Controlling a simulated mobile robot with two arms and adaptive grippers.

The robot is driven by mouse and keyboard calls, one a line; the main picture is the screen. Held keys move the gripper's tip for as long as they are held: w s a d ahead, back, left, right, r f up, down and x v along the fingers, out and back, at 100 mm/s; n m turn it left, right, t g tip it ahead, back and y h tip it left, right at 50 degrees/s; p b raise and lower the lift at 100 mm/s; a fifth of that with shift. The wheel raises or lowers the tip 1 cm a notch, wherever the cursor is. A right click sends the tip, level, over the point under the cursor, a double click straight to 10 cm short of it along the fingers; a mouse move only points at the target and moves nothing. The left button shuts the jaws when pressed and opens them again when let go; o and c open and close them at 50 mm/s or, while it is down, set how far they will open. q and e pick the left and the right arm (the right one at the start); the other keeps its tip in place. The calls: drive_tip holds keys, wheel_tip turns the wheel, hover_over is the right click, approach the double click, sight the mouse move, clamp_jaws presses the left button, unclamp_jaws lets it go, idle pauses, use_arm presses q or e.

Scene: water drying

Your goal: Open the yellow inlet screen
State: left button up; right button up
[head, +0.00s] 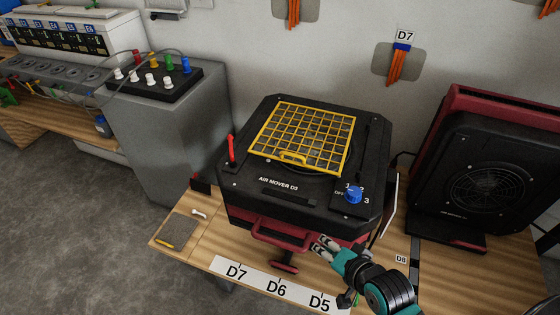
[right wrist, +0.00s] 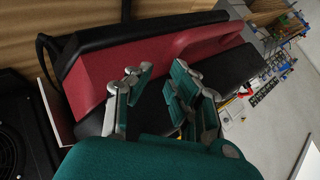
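The yellow inlet screen (head: 301,137) is a wire grid with a small front handle. In the head view it lies across the top of the black and red air mover D3 (head: 278,186), over its dark round opening. My right gripper (head: 321,245) is at the lower front of the air mover, right of its red front handle (head: 280,236) and well below the screen. In the right wrist view its fingers (right wrist: 158,82) are apart with nothing between them, facing the red and black housing (right wrist: 112,68). My left gripper is not in view.
A blue knob (head: 353,194) and a red lever (head: 231,149) stand on the air mover's top. Another black and red unit (head: 483,170) stands at the right. A grey cabinet (head: 173,140) is at the left. The wooden bench (head: 197,243) carries D7, D6, D5 labels.

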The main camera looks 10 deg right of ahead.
sight(294, 156)
drive_tip(key=r+m, duration=0.1)
drive_tip(key=r, duration=0.1)
drive_tip(key=w+r+m+t, duration=0.1)
drive_tip(key=r, duration=0.2)
drive_tip(key=r+m+t, duration=0.1)
drive_tip(key=r, duration=0.2)
drive_tip(key=shift+w+a+y, duration=0.2)
drive_tip(key=shift+a+y, duration=0.15)
drive_tip(key=shift+y, duration=0.05)
wheel_tip(294, 156, up, 7)
drive_tip(key=w+d+m+t, duration=0.1)
drive_tip(key=w+m+t, duration=0.25)
drive_tip(key=m, duration=0.25)
drive_tip(key=x, duration=1)
drive_tip(key=p+x, duration=0.1)
drive_tip(key=x, duration=0.5)
drive_tip(key=shift+a, duration=0.25)
drive_tip(key=shift+c, duration=0.3)
clamp_jaws()
